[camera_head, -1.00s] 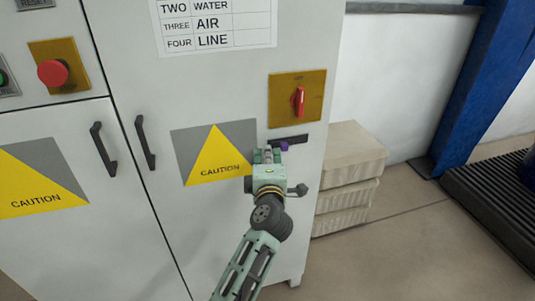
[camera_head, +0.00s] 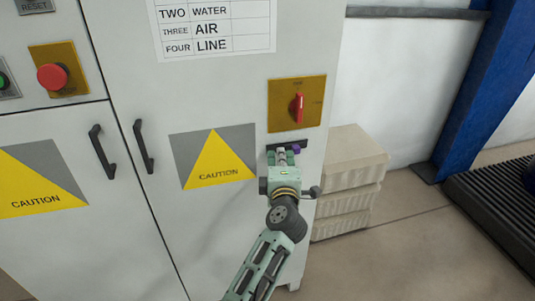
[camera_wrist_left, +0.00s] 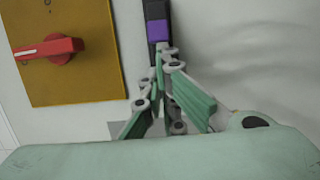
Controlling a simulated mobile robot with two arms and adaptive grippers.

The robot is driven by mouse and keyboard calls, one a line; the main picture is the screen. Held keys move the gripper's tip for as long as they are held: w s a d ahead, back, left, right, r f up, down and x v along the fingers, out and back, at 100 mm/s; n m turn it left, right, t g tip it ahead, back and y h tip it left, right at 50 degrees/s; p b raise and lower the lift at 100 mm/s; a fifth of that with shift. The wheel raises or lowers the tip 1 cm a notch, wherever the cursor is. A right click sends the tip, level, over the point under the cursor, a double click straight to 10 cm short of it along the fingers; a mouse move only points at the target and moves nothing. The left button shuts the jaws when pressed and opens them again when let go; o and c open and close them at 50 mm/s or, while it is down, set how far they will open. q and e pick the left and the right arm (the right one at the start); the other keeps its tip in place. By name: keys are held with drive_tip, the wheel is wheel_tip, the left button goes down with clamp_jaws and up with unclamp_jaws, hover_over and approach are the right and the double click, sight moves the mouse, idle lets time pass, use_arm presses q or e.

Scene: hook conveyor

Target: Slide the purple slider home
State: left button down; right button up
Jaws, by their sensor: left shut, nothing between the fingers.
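The purple slider (camera_head: 297,149) sits in a dark slot (camera_head: 301,140) on the cabinet front, below the red rotary switch, toward the right part of the slot. In the left wrist view the purple slider (camera_wrist_left: 158,31) is near the top, with dark slot above and below it. My left gripper (camera_head: 285,156) is shut and empty, just left of the slider. Its fingertips also show in the wrist view (camera_wrist_left: 165,72), close below the slider. They appear to be against it, but contact cannot be told for certain. The fingers hide part of the slot. My right gripper is not in view.
A red rotary switch (camera_head: 298,107) on a gold plate is just above the slot. A caution label (camera_head: 214,158) and black door handles (camera_head: 144,147) are to the left. Pale stacked blocks (camera_head: 348,184) stand right of the cabinet.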

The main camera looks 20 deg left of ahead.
use_arm(q)
wheel_tip(320, 180, up, 10)
idle(0.4)
